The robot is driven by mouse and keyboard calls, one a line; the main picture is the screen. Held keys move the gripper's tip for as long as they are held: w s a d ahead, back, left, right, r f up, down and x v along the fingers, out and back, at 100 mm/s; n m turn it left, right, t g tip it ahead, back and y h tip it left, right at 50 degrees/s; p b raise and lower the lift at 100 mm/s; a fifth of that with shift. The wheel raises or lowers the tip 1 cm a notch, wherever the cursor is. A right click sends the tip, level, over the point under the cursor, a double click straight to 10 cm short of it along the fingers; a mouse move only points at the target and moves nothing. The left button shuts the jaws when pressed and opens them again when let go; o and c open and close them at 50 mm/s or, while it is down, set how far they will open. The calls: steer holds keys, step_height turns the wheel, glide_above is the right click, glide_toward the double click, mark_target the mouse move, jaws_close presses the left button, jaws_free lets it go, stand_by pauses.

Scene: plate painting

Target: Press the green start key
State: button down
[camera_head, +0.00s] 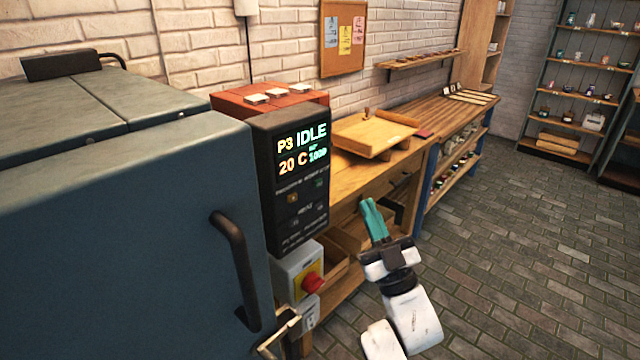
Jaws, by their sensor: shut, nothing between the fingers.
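The dark control panel (294,232) is fixed beside the blue-grey kiln (130,220). Its screen (302,150) reads P3 IDLE, 20 C and a smaller green number. Below the screen are small keys. A small green key (319,183) is at the upper right of the key area, and an orange one (292,198) is at the left. The key labels are too small to read surely. My gripper (369,203) has teal fingers, is shut and empty, and points up to the right of the panel, apart from it in the picture.
A grey and yellow box with a red knob (313,283) is below the panel. The kiln's dark handle (232,265) juts out at left. A wooden workbench (345,180) with a slanted wooden board (372,132) stands behind my gripper. The brick floor (520,240) at right is clear.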

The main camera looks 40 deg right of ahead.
mark_target(319, 183)
steer(key=w+b, duration=0.1)
steer(key=w, duration=0.7)
steer(key=shift+w+a+b, duration=0.15)
steer(key=shift+w+b, duration=0.15)
steer(key=shift+b, duration=0.1)
stand_by(1.7)
steer(key=shift+w+b, duration=0.3)
steer(key=shift+w, duration=0.1)
steer(key=shift+w, duration=0.4)
stand_by(0.6)
steer(key=shift+s, duration=0.2)
steer(key=shift+s+b, duration=0.3)
steer(key=shift+s, duration=0.35)
